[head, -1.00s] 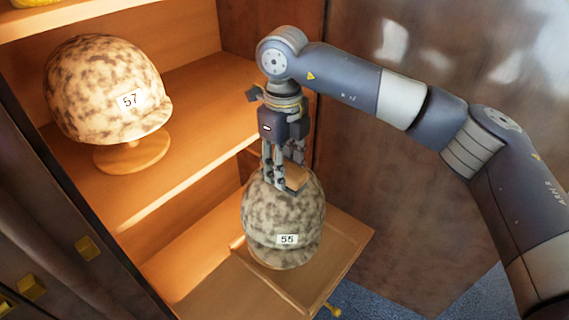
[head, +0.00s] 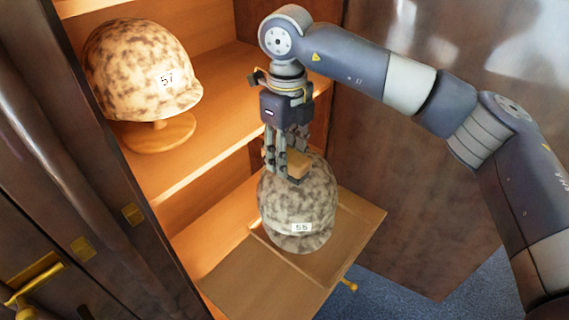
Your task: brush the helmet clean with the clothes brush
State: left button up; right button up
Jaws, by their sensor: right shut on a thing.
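A mottled helmet marked 55 (head: 297,212) sits on the pulled-out wooden board at the lower middle of the head view. A second mottled helmet marked 57 (head: 140,72) rests on a round wooden stand on the shelf at the upper left. My right gripper (head: 287,172) points down at the top of helmet 55 and is shut on the clothes brush (head: 299,165), a small wooden block. The brush is at the helmet's crown; its underside is partly hidden, so I cannot tell how firmly it touches. My left gripper does not show.
The pulled-out board (head: 362,212) has bare room around helmet 55, with a brass knob (head: 349,285) at its front. Shelf (head: 215,75) walls stand close behind. A dark wooden door (head: 60,170) with brass fittings is at the left, and a dark panel (head: 400,180) at the right.

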jog(key=shift+w+d+r+p, duration=0.15)
jog(key=shift+r+p, duration=0.15)
jog(key=shift+r, duration=0.3)
jog(key=shift+d+r+p, duration=0.1)
jog(key=shift+r+p, duration=0.15)
jog(key=shift+r, duration=0.3)
jog(key=shift+a+r+p, duration=0.15)
jog(key=shift+r+p, duration=0.45)
jog(key=shift+r, duration=0.7)
